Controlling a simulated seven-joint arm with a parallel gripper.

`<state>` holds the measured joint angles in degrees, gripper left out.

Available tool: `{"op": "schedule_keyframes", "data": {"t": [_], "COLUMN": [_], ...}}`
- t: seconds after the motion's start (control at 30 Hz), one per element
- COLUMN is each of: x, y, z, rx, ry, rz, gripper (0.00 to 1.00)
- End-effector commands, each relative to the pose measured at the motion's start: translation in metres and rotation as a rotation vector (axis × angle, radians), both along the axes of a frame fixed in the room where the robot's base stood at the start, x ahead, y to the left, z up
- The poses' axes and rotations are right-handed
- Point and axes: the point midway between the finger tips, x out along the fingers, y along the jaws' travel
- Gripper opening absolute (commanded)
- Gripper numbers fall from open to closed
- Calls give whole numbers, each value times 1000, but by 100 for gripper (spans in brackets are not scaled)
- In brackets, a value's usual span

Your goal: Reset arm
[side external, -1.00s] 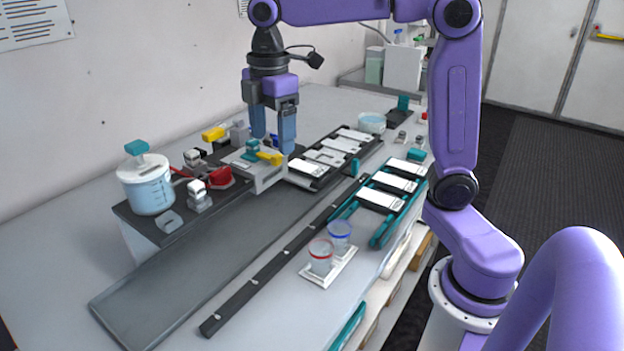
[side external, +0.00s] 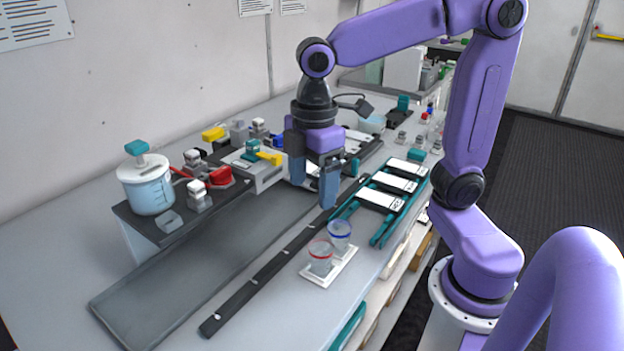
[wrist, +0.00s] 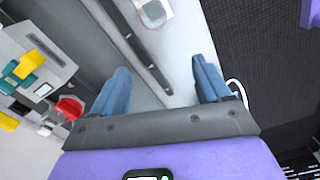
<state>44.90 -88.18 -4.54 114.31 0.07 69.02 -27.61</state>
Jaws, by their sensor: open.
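My gripper (side external: 314,185) hangs pointing down over the middle of the bench, above the dark rail and the grey strip. Its two blue fingers are apart, with nothing between them. In the wrist view my gripper (wrist: 160,90) also shows spread fingers, with the bench surface and the dark rail (wrist: 135,42) below. The foam proportioner unit (side external: 262,177), with a yellow lever and a teal knob, stands just left of the gripper. My forearm and gripper partly hide the black tray of white cards behind.
A teal rack (side external: 381,198) holds white cards at right. A lidded blue container (side external: 147,186) stands at left. The grey strip (side external: 200,262) is clear.

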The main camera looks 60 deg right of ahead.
Motion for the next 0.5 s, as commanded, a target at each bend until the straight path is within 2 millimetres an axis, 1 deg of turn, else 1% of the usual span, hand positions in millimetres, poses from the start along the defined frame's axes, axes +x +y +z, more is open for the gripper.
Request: {"op": "schedule_keyframes", "data": {"t": [0.2,0.27,0.37,0.47,0.5], "x": [0,-3,-19,-47,-60], "y": [0,0,-1,-5,-8], "z": [0,-1,-10,-25,-33], "rx": [0,0,1,3,4], "ry": [0,0,1,2,3], "rz": [0,-1,-13,-38,-50], "gripper": [77,77,77,77,77]}}
